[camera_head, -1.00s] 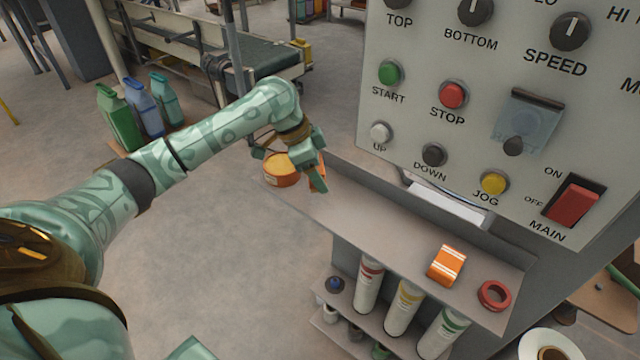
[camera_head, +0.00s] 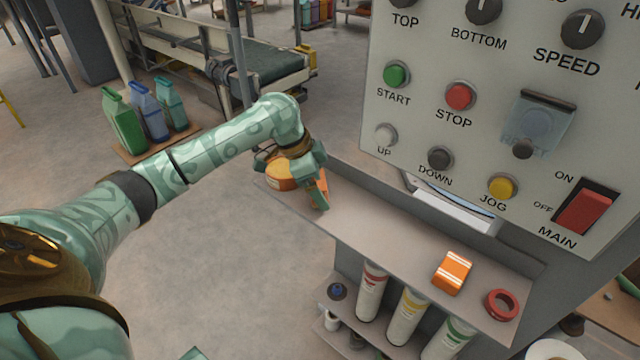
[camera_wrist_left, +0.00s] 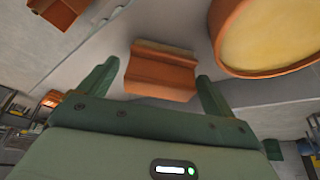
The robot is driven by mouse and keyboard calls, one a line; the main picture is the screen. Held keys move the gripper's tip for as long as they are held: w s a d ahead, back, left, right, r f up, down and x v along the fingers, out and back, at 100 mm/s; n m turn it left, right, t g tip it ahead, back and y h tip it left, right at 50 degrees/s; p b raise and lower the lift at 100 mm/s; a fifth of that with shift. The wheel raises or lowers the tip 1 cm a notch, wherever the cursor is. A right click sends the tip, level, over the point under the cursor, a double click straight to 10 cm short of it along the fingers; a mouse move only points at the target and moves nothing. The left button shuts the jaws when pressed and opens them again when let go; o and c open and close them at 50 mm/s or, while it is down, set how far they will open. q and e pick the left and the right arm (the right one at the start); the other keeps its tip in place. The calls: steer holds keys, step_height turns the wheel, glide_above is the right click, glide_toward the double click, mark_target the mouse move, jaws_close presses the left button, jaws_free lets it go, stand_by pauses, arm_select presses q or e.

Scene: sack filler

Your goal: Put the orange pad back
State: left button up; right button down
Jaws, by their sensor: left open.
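My left gripper (camera_head: 318,194) is low over the far left end of the grey shelf (camera_head: 385,228) below the control panel. In the left wrist view its two fingers (camera_wrist_left: 157,70) are open, one on each side of an orange block-like piece (camera_wrist_left: 160,72), probably the orange pad, with a ridged upper edge. I see no firm contact between fingers and piece. In the head view the gripper mostly hides it. An orange round tub with yellow contents (camera_head: 281,174) stands beside the gripper; it also shows in the wrist view (camera_wrist_left: 268,35).
An orange packet with white stripes (camera_head: 453,271) and a red ring (camera_head: 501,304) lie further right on the shelf. Several tubes (camera_head: 405,312) stand on a lower shelf. The panel (camera_head: 420,95) rises behind. The shelf's middle is clear.

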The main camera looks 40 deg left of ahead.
arm_select(q)
steer(key=p+v, duration=0.4)
steer(key=v, duration=0.7)
steer(key=shift+r, duration=0.2)
arm_select(e)
steer(key=shift+t, duration=0.3)
steer(key=r, duration=0.1)
steer(key=w+r, duration=0.1)
steer(key=r, duration=0.2)
steer(key=shift+w+d+r, duration=0.2)
steer(key=shift+w+r, duration=0.2)
arm_select(q)
steer(key=shift+f, duration=0.1)
arm_select(e)
steer(key=shift+s, duration=0.1)
